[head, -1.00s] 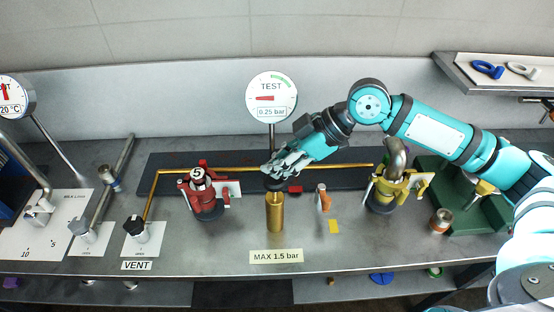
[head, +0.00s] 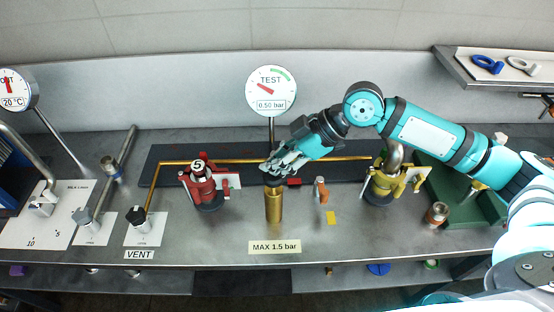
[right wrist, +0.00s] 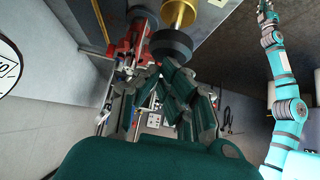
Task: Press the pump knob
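The pump is an upright brass cylinder (head: 274,205) in the middle of the counter, with a dark round knob (head: 273,182) on top. The knob also shows in the right wrist view (right wrist: 171,43), just past my fingertips. My right gripper (head: 272,169) is over the knob, pointing down at it, its fingers together and holding nothing. It seems to touch the knob, but the exact contact is hidden. The TEST gauge (head: 271,89) behind the pump reads 0.50 bar. My left gripper (right wrist: 265,12) shows only small, at the end of my other arm in the right wrist view.
A red valve (head: 205,187) stands left of the pump and a yellow one (head: 383,185) to the right. A small orange-handled part (head: 321,190) is close on the right. The MAX 1.5 bar label (head: 275,247) lies in front. Bare counter lies around the front.

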